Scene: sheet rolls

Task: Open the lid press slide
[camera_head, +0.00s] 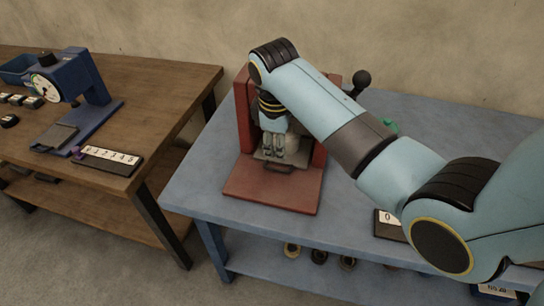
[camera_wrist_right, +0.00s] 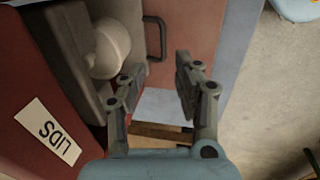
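The lid press is a red frame (camera_head: 243,118) with a red base plate (camera_head: 270,190) on the blue table. A grey slide plate (camera_head: 262,155) with a small dark handle (camera_head: 278,167) sits low in the press. In the right wrist view the dark U-shaped handle (camera_wrist_right: 154,38) shows just beyond the fingertips, beside a pale rounded piece (camera_wrist_right: 112,48) on a grey block. My right gripper (camera_head: 273,148) points down in front of the press. In the right wrist view (camera_wrist_right: 157,68) its fingers are apart with nothing between them. My left gripper is not in view.
A dark ball-topped lever (camera_head: 361,79) rises behind my right arm. A wooden table (camera_head: 150,90) with a blue gauge device (camera_head: 92,85) stands left, past a gap.

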